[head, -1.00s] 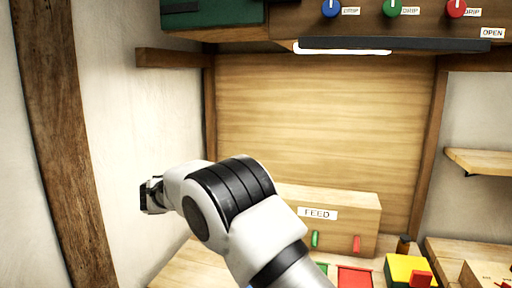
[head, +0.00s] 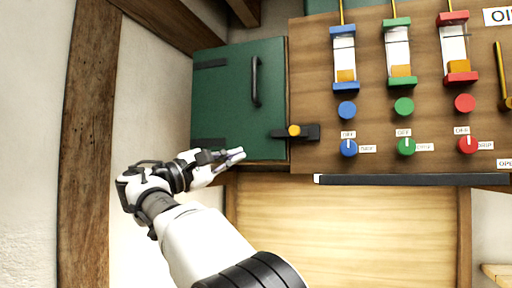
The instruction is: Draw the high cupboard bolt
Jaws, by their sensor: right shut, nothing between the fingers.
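The high cupboard has a dark green door (head: 222,95) with a black vertical handle (head: 256,82) and looks shut. Its bolt (head: 294,131) is a black bar with a yellow knob, lying across the door's lower right edge and the wooden panel. My right gripper (head: 238,155) is shut and empty, just below and left of the bolt, in front of the door's lower edge. A gap shows between the fingertips and the yellow knob. My left gripper is not in view.
Right of the door, the wooden panel (head: 372,95) carries blue, green and red sight glasses and knobs, such as the blue knob (head: 348,148). A dark rail (head: 400,180) runs under the panel. A wooden post (head: 88,150) stands at left.

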